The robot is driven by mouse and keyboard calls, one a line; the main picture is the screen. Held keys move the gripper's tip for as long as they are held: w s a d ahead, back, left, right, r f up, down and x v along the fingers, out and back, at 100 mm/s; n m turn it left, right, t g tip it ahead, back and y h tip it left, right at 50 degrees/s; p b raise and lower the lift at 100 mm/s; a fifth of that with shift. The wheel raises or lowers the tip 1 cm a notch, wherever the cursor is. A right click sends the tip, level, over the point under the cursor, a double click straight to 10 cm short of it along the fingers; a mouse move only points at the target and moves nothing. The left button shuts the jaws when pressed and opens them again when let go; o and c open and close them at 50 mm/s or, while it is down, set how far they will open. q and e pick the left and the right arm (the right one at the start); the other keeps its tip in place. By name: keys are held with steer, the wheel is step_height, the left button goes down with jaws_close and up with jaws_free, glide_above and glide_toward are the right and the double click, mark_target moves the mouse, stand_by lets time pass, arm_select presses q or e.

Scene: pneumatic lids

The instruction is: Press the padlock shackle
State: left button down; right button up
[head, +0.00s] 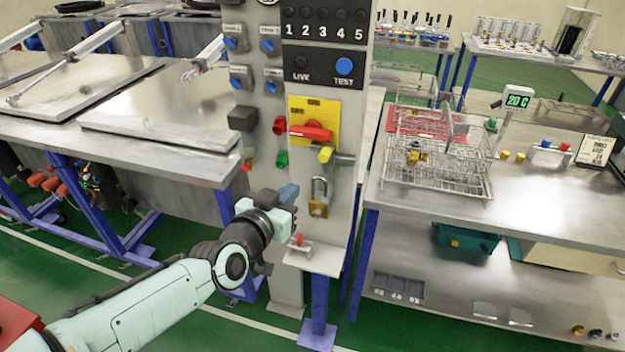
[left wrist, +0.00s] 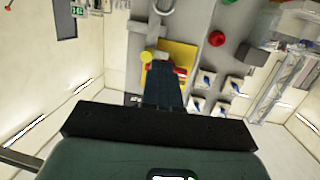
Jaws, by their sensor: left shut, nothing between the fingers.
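A brass padlock (head: 318,208) hangs upright on the front of the grey control column, below the yellow switch plate. Its steel shackle (head: 319,186) is the loop above the brass body. In the left wrist view a grey loop at the top edge looks like the shackle (left wrist: 164,6); the padlock body is out of that picture. My left gripper (head: 291,192) is shut and empty, just left of the padlock and apart from it in the picture. Its dark fingers (left wrist: 163,86) also show in the left wrist view, in front of the yellow plate. My right gripper is not in view.
A red handle (head: 311,131) sits on the yellow plate (head: 315,108), with red and green buttons (head: 282,159) to its left. A small shelf (head: 314,258) juts out below the padlock. Steel benches stand at left (head: 160,141) and right (head: 420,205).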

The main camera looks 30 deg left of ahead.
arm_select(q)
steer(key=f+p+x, duration=0.1)
steer(key=f+x, duration=0.2)
steer(key=x, duration=0.9)
steer(key=shift+s, duration=0.3)
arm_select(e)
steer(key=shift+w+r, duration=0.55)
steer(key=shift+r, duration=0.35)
